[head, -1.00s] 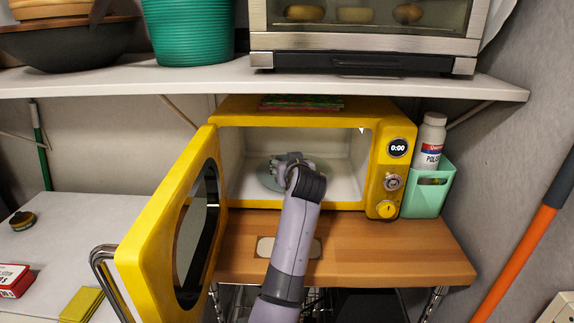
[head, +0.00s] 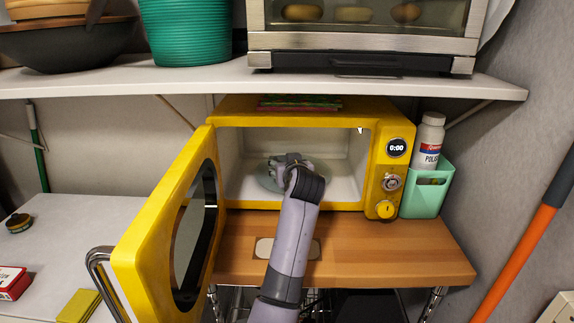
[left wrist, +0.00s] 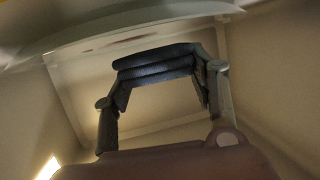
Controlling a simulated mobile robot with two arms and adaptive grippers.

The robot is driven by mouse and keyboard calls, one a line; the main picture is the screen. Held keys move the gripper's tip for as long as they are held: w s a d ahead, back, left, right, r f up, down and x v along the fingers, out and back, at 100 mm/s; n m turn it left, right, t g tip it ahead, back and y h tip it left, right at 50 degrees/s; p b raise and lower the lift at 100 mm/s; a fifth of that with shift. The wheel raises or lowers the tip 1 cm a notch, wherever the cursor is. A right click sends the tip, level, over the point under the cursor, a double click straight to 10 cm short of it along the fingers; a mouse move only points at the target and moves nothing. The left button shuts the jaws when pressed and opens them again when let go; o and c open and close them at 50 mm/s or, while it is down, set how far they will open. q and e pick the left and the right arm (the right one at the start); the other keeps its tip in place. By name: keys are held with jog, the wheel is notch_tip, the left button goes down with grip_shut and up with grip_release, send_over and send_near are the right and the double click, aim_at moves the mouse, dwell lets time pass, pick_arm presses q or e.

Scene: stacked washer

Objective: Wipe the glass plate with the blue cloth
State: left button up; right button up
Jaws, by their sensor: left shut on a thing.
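The round glass plate (head: 268,182) lies on the floor of the open yellow microwave (head: 240,111), partly hidden by my left gripper. In the left wrist view, a pale curved surface, apparently the plate (left wrist: 190,22), spans the top and bears a brownish smear. My left gripper (head: 279,162) is inside the microwave, over the plate. In the left wrist view its fingers are closed on a dark blue-grey layered piece, apparently the blue cloth (left wrist: 155,65). I cannot tell whether the cloth touches the plate. My right gripper is in no view.
The microwave door (head: 147,235) stands open on the left, close to my arm. A wooden top (head: 400,250) carries the microwave. A mint holder (head: 427,202) with a white bottle (head: 430,133) stands at its right. A shelf (head: 200,80) runs above.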

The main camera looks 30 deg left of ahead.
pick_arm(q)
jog(key=shift+f+b, duration=0.4)
jog(key=shift+f, duration=0.35)
jog(key=shift+w+d+f, duration=0.1)
jog(key=shift+w+d, duration=0.35)
jog(key=shift+d, duration=0.25)
jog(key=shift+w+d, duration=0.45)
jog(key=shift+d, duration=0.2)
jog(key=shift+w+d+b, duration=0.35)
jog(key=shift+w+d, duration=0.3)
jog(key=shift+d, duration=0.3)
jog(key=shift+w+d+b, duration=0.3)
jog(key=shift+w+d, duration=0.3)
jog(key=shift+d, duration=0.35)
jog(key=shift+s+a+r+p, duration=0.2)
jog(key=shift+s+a+p, duration=0.3)
jog(key=shift+a+p, duration=0.25)
jog(key=shift+s+a+p, duration=0.35)
jog(key=shift+s+a, duration=0.3)
jog(key=shift+a, duration=0.35)
jog(key=shift+s+a+p, duration=0.6)
jog(key=shift+a+p, duration=0.05)
jog(key=shift+a, duration=0.25)
jog(key=shift+s+a+f, duration=0.15)
jog(key=shift+s+a, duration=0.3)
jog(key=shift+a, duration=0.2)
